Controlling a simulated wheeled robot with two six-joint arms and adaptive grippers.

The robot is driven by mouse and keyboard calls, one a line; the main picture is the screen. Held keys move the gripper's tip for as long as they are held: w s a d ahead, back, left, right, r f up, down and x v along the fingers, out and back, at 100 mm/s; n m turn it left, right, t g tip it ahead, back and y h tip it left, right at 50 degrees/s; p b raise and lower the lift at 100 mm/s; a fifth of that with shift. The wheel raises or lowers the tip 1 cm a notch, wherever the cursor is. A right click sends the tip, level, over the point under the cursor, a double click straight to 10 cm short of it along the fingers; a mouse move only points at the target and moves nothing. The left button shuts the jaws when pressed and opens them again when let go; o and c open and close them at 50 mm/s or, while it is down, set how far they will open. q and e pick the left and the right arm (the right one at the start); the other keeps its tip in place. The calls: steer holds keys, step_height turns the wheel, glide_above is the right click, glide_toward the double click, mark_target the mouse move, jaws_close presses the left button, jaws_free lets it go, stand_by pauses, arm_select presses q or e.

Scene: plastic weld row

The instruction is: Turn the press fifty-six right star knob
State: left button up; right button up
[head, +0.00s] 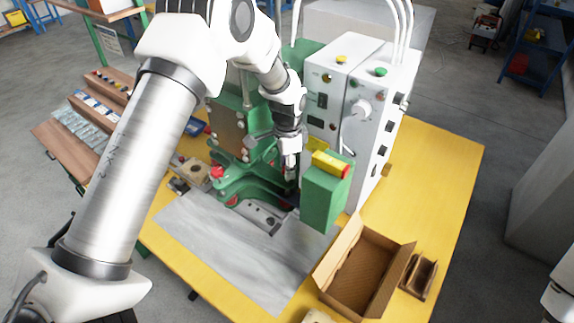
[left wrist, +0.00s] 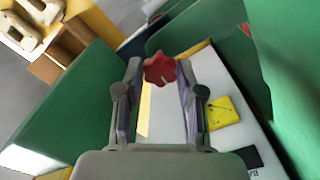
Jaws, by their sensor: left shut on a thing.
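The red star knob (left wrist: 159,68) shows in the left wrist view, between the two fingertips of my left gripper (left wrist: 158,76). The fingers are shut on it from both sides. In the head view my left gripper (head: 291,172) points down between the green press (head: 238,183) and the white control cabinet (head: 350,110). The knob it holds is hidden there behind the gripper and the green box. My right gripper is not in view.
A green box with a yellow and red top (head: 325,195) stands close to the right of the gripper. An open cardboard box (head: 358,268) sits on the yellow table (head: 445,165). A grey mat (head: 225,250) lies clear in front of the press.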

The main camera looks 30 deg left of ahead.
arm_select(q)
steer(key=shift+s+f, duration=0.1)
steer(key=shift+f, duration=0.05)
steer(key=o, duration=1.1)
steer(key=shift+d, duration=0.1)
steer(key=shift+o, duration=0.2)
steer(key=shift+w, duration=0.2)
